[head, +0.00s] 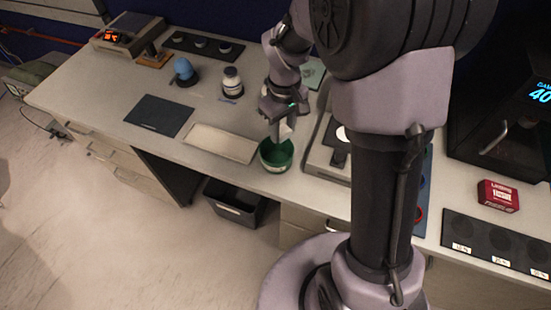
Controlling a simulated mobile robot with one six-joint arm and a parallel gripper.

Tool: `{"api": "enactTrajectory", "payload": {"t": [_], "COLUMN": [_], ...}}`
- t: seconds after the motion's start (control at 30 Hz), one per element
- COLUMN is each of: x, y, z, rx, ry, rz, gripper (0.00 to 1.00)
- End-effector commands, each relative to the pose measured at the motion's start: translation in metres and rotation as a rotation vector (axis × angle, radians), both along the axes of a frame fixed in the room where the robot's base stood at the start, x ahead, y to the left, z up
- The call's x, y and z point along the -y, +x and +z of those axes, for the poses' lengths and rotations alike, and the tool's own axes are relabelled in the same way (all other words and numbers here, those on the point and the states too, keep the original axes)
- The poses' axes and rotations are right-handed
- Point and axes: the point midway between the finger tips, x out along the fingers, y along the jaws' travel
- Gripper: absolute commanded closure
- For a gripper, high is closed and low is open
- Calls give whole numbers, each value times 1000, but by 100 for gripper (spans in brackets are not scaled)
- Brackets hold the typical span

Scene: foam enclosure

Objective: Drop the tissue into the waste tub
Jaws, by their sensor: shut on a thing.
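A green round tub (268,163), which fits the waste tub, stands open on the bench. My gripper (280,136) points down just above the tub's far side. It is shut on a small pale piece (287,131), which looks like the tissue, though it is small and partly hidden by the fingers. The gripper's tips are close to the tub's rim; I cannot tell whether they touch it. The inside of the tub shows green, and its far rim is partly hidden behind the gripper.
A pale tray (220,143) and dark mat (158,115) lie left of the tub. A scale-like device (327,160) is close at its right. A black bin (235,203) stands below the bench edge. A blue egg-shaped object (184,69) and a jar (232,83) stand behind.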

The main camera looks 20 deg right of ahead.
Motion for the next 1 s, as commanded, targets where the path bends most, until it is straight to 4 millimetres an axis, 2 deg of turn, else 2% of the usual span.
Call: {"api": "enactTrajectory", "payload": {"t": [0.07,0.1,0.2,0.47,0.57,0.67,0.8,1.0], "x": [0,0,0,0,0,0,0,0], "y": [0,0,0,0,1,1,1,1], "z": [1,1,1,2,11,37,87,146], "rx": [0,0,0,0,2,6,6,3], "ry": [0,0,0,0,0,-1,-1,0], "rz": [0,0,0,0,0,1,0,-1], "gripper": [100,54,37,37,37,37,37,37]}}
